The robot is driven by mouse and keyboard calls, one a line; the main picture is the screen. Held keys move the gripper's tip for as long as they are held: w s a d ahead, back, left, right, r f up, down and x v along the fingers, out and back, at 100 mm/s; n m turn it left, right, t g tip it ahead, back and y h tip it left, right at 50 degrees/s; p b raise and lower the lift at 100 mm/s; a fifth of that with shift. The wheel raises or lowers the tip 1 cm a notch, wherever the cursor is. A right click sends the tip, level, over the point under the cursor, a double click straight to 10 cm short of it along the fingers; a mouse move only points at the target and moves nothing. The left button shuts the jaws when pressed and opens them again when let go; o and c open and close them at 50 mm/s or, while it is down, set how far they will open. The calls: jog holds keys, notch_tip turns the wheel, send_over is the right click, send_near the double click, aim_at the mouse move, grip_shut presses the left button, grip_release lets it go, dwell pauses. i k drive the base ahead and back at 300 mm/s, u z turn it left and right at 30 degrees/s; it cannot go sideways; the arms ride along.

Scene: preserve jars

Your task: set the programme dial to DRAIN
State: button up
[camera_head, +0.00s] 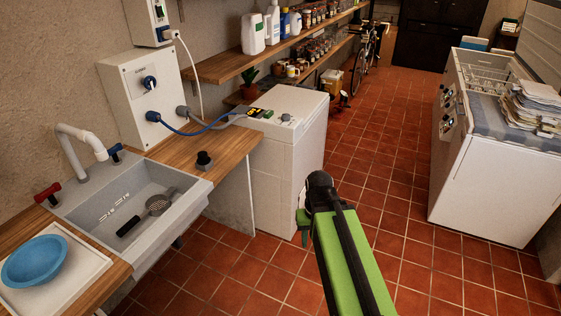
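A white top-loading machine (292,165) stands in the middle, beside the wooden counter. A small round knob (287,118) sits on its top panel, next to small dark and yellow parts. It may be the programme dial; no DRAIN mark or pointer can be read. My green and black arm reaches up from the bottom of the picture. Its end, my gripper (304,226), is in front of the machine's lower right side, well below the knob. The arm partly hides it, and I cannot tell whether its fingers are open or shut.
A grey sink (190,199) and a blue bowl (34,261) are at left. A blue hose (195,132) runs from the wall box (138,90) towards the machine's top. Another white appliance (485,180) with front knobs stands right. Tiled floor (395,165) between is clear.

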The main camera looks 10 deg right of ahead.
aim_at(286, 117)
jog(key=i, duration=0.9)
jog(key=u, duration=0.4)
jog(key=k, duration=0.15)
jog(key=u, duration=1.55)
jog(key=k, duration=1.25)
jog(key=z, duration=0.6)
jog(key=i, duration=1)
